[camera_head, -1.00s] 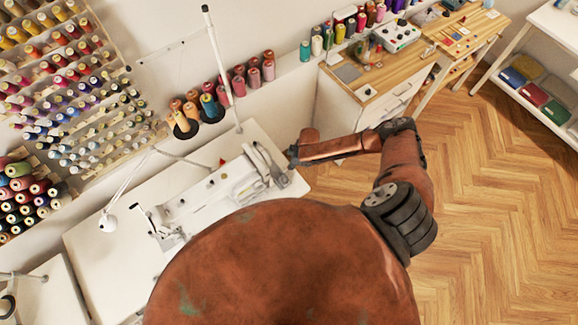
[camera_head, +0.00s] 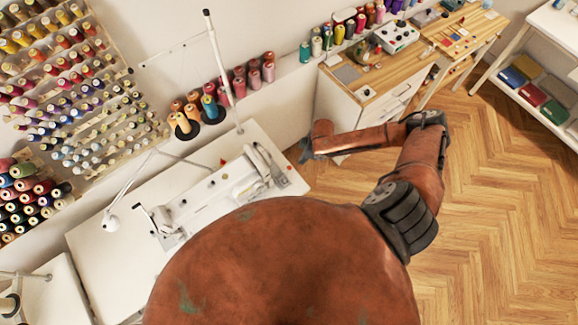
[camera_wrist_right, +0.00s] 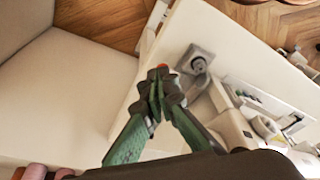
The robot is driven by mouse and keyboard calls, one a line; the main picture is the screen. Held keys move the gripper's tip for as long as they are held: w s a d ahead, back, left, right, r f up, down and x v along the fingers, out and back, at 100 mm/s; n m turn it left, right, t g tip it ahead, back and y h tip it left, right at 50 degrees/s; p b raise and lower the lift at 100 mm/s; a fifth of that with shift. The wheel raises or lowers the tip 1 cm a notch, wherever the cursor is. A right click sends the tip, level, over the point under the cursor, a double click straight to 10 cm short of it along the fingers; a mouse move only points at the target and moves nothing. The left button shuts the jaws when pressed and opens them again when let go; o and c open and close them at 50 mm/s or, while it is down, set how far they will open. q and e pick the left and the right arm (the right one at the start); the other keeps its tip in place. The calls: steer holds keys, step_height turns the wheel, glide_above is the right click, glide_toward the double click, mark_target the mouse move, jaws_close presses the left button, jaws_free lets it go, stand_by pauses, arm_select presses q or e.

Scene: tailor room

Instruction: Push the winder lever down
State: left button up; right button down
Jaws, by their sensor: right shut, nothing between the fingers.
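The white sewing machine (camera_head: 215,190) lies on a white table in the head view. A small red piece (camera_head: 222,161) shows behind it, and a red tip (camera_wrist_right: 163,66) shows just past my fingertips in the wrist view. I cannot tell for sure that this is the winder lever; the rest of it is hidden. My right gripper (camera_head: 304,150) is by the machine's right end in the head view. In the wrist view the right gripper (camera_wrist_right: 158,88) is shut and empty, its fingertips close to the red tip; contact is unclear. My left gripper is not in view.
A grey fitting on a square plate (camera_wrist_right: 197,62) stands beside the fingertips in the wrist view. A thin white pole (camera_head: 222,75) rises behind the machine near thread cones (camera_head: 207,106). A wooden-topped cabinet (camera_head: 365,80) stands to the right. The white table (camera_head: 110,255) has bare room at left.

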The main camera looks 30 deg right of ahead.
steer(key=shift+v, duration=2.35)
steer(key=shift+a, duration=0.1)
